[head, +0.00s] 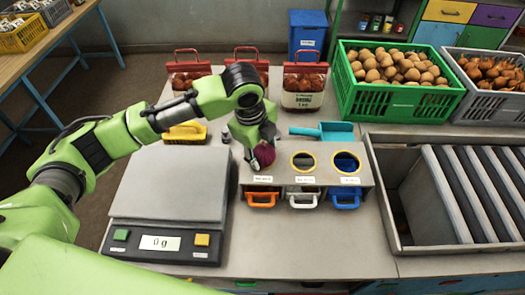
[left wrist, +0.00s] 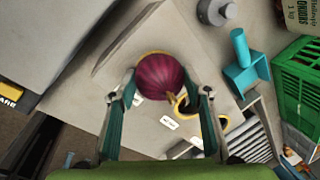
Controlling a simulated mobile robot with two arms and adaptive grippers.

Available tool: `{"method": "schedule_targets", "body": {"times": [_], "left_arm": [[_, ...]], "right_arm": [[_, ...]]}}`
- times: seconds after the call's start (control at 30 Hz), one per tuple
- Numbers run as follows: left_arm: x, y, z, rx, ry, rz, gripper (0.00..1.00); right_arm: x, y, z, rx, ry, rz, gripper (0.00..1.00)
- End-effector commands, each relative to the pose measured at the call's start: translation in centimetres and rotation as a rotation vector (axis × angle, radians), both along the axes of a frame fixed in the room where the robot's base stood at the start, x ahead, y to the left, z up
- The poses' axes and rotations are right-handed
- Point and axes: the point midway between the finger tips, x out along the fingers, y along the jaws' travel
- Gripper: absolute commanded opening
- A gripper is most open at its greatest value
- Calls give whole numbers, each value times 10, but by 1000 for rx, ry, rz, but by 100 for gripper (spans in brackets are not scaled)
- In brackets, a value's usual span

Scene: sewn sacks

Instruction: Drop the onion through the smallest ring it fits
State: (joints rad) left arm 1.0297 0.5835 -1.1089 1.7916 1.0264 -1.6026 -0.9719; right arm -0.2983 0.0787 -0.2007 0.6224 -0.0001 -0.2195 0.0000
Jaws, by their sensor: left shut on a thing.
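My left gripper (head: 262,146) is shut on a dark red onion (head: 265,155) and points down over the left end of a grey sorting box. In the left wrist view the onion (left wrist: 160,77) sits between the two fingers. The box top (head: 324,164) has a middle ring (head: 303,161) and a right ring (head: 346,162), both yellow-rimmed. The left ring is mostly hidden by onion and gripper; a bit of yellow rim shows behind the onion in the left wrist view. The labels are too small to read. My right gripper is out of view.
Orange (head: 262,199), white (head: 303,200) and blue (head: 344,201) handled bins sit under the box. A scale (head: 168,210) reading 0 g stands left. A teal scoop (head: 322,132) lies behind. A green crate (head: 400,101) of potatoes and a slatted tray (head: 420,205) are right.

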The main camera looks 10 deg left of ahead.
Motion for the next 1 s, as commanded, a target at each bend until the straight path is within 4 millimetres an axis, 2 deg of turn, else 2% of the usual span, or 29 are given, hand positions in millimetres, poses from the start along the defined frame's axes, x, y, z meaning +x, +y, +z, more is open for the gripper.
{"method": "schedule_targets", "body": {"times": [0.1, 0.27, 0.3, 0.37, 0.4, 0.77, 0.87, 1.0], "left_arm": [[0, 0, -1, -1, -2, 0, 21], [0, 0, 0, -1, -2, 0, 21], [0, 0, 0, -1, -2, 0, 47], [0, 0, 0, -1, -2, 0, 63], [0, 0, 0, -1, -2, 0, 64], [0, 0, 2, -1, -2, 0, 64], [-1, 1, 13, -1, -5, 0, 64], [-6, 4, 39, -2, -7, -1, 64]], "right_arm": [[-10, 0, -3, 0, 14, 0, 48], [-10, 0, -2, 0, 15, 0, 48], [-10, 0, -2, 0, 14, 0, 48], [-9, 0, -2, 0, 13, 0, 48], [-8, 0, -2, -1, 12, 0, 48], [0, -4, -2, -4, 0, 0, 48], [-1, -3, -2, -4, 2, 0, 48], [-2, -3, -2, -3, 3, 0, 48]]}}
